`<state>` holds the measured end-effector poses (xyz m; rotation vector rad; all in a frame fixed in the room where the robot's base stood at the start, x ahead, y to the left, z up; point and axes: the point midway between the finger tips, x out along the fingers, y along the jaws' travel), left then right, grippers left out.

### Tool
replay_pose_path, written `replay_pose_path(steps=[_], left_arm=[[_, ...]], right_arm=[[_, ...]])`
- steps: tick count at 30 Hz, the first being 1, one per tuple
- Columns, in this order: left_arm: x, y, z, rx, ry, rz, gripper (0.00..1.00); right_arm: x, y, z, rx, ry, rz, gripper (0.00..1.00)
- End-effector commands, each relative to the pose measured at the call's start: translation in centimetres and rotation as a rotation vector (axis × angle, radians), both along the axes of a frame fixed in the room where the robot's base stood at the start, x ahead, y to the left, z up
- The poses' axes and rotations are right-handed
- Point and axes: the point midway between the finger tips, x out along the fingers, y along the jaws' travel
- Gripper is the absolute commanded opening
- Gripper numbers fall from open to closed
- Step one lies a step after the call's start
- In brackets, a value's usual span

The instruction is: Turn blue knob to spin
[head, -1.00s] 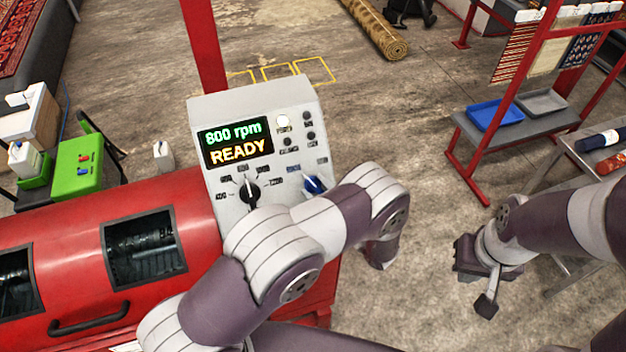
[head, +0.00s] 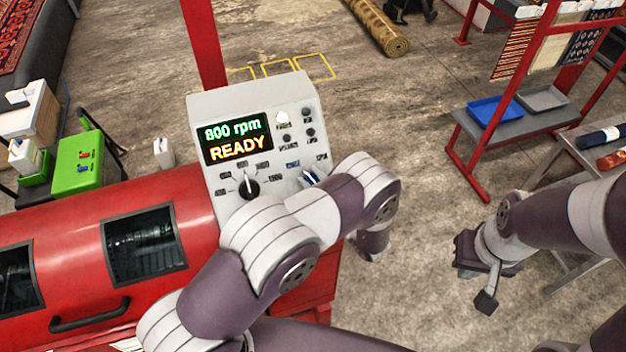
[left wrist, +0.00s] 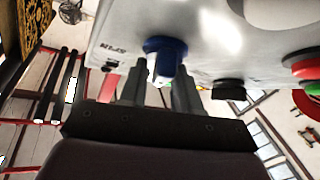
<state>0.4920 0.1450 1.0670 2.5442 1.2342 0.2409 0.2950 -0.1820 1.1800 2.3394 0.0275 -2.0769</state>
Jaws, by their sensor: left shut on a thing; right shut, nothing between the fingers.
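The blue knob (head: 311,178) is on the right of the grey control panel (head: 222,100), partly hidden by my left arm. In the left wrist view the blue knob (left wrist: 165,47) sits between the fingertips of my left gripper (left wrist: 160,82), which is shut on it; a SPIN label is beside it. A white mark shows on the knob, but its exact direction is unclear. The display (head: 236,138) reads 800 rpm and READY. My right gripper (head: 486,285) is shut and empty, low over the floor at the right.
A black knob (head: 248,188) with a white pointer is left of the blue one. A red machine (head: 70,250) with dark windows carries the panel. A red button (left wrist: 305,65) shows in the left wrist view. A rack with a blue tray (head: 495,110) stands at right.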

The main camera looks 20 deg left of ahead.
Motion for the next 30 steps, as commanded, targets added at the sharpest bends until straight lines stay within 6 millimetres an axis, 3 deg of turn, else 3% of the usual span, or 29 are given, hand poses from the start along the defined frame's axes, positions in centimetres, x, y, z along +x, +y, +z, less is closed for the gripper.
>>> replay_pose_path(steps=[13,30], left_arm=[[-0.04,-0.06,-0.43,0.232,0.169,-0.238,0.01],[0.01,-0.32,-0.55,0.531,0.378,-0.544,0.01]], right_arm=[[0.00,0.00,-0.93,0.000,0.000,0.000,0.00],[0.00,0.00,-0.49,0.000,0.000,0.000,0.00]])
